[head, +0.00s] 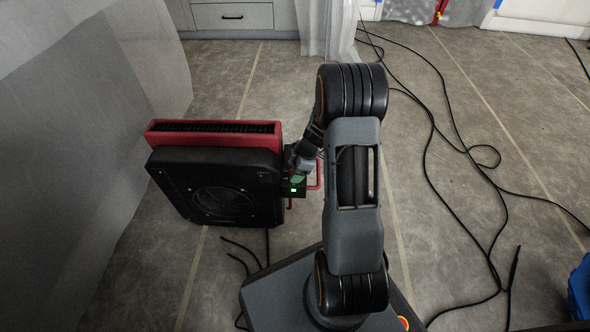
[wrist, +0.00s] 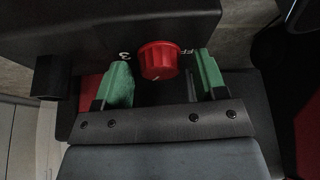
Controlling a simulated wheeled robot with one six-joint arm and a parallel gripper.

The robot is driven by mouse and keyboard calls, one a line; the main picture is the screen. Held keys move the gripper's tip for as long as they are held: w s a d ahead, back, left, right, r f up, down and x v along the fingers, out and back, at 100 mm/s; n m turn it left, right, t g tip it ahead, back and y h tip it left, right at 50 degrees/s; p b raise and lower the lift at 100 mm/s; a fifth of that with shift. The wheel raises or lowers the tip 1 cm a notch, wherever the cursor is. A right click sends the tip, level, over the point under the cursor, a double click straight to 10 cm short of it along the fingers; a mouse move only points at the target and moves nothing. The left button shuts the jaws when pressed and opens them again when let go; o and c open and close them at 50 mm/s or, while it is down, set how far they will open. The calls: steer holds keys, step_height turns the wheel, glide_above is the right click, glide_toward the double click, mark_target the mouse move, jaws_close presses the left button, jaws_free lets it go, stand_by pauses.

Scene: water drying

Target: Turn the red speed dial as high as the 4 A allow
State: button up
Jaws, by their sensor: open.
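The red speed dial (wrist: 159,60) is a ribbed knob on a dark panel in the wrist view. A "3" shows to its left and letters that look like "FF" to its right. My gripper (wrist: 163,75) has green fingers, one on each side of the dial, with gaps between them and it. In the head view my gripper (head: 297,178) is at the right side of the black and red machine (head: 220,185), by a small lit green display (head: 293,190). The dial is hidden there, and the display's figures are too small to read.
Black cables (head: 460,148) lie across the floor on the right, and more lie in front of the machine. A plastic sheet (head: 130,60) hangs at the left. A blue object (head: 579,290) is at the right edge. Floor right of my arm is mostly open.

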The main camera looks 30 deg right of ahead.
steer(key=p+v, duration=0.5)
steer(key=v, duration=0.9)
stand_by(0.4)
steer(key=s+a+r+m+h+p, duration=0.1)
steer(key=s+a+r+m+p, duration=0.3)
steer(key=r+p, duration=0.7)
steer(key=s+a+r+m+t+h+p, duration=0.1)
steer(key=s+a+r+m+p, duration=0.4)
steer(key=r+p, duration=0.7)
steer(key=s+a+r+m+t+h+p, duration=0.1)
steer(key=s+a+r+m+p, duration=0.3)
steer(key=r+p, duration=0.7)
step_height(320, 180, up, 15)
steer(key=shift+s+a+r+m+h+p, duration=0.1)
steer(key=shift+s+a+m+h+p, duration=0.3)
steer(key=shift+a, duration=0.5)
steer(key=shift+s, duration=0.1)
